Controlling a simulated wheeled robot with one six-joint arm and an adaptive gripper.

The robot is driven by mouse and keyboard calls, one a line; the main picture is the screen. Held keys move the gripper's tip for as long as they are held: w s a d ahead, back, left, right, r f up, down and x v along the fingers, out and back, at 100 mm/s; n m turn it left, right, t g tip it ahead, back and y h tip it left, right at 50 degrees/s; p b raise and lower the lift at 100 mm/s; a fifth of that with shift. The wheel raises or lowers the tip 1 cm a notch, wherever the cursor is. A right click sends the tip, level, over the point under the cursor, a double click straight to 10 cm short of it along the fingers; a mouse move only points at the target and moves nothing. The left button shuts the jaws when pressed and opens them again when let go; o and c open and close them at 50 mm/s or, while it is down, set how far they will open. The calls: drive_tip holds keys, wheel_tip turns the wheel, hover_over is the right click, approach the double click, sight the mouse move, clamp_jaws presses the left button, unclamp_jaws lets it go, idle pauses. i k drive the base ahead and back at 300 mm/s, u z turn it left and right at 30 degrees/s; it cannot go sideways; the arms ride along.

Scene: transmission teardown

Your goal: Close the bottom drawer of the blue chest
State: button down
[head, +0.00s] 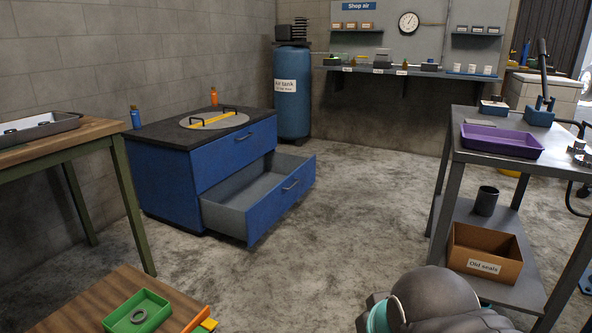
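The blue chest (165,178) stands against the left wall in the head view, with a dark top. Its bottom drawer (282,205) is pulled well out toward the right, and its grey inside looks empty. The drawer has a dark bar handle (291,185) on its blue front. The top drawer (235,153) is shut. My gripper does not show. A grey rounded part with a teal ring at the bottom edge, likely of my own arm, is well apart from the chest.
A wooden table (75,133) stands left of the chest. A low wooden top with a green tray (138,313) is at the bottom left. A metal shelf table (470,159) with a purple tray (502,140) is at the right. Bare floor (350,210) lies before the drawer.

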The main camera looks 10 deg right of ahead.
sight(246, 204)
drive_tip(key=z, duration=0.15)
drive_tip(key=i, duration=3.1)
drive_tip(key=u, duration=0.2)
